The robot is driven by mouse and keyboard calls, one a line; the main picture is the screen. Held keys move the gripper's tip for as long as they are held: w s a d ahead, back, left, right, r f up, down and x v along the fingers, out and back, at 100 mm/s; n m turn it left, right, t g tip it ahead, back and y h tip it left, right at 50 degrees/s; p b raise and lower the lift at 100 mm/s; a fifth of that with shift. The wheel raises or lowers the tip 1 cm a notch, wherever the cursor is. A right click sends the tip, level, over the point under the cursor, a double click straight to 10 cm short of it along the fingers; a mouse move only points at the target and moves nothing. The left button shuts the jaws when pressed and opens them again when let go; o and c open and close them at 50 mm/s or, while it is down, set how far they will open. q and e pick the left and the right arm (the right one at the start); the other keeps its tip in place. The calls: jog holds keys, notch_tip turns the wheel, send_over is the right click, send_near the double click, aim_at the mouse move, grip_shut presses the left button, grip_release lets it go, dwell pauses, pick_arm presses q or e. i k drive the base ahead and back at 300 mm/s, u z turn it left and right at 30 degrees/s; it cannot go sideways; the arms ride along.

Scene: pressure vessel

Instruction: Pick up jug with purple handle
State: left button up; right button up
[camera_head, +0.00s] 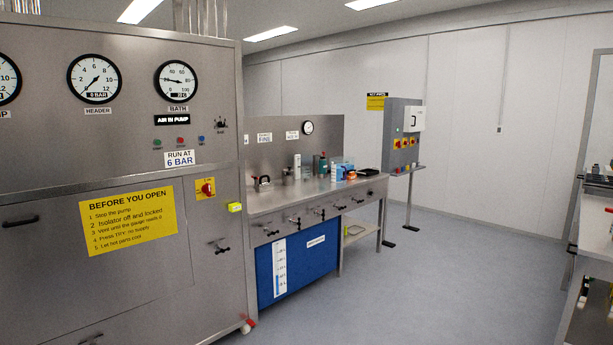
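I cannot make out a jug with a purple handle in the head view. Small items stand on the steel bench (262,207) beyond the large cabinet. Among them are a white upright container (297,166), a dark bottle-like item (322,166) and a blue box (341,170). They are too small to tell in detail. Neither of my grippers shows in this view.
A large steel cabinet (90,210) with gauges and a yellow notice (118,221) fills the left. A grey control post (402,140) stands by the back wall. Another bench (594,236), cut off, is at the right edge. The floor (440,280) between is clear.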

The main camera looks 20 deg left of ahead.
aim_at(336, 167)
jog(key=u, duration=0.25)
jog(key=i, duration=1.95)
jog(key=u, duration=0.25)
jog(key=i, duration=2.9)
jog(key=z, duration=0.6)
jog(key=i, duration=1.6)
jog(key=z, duration=0.25)
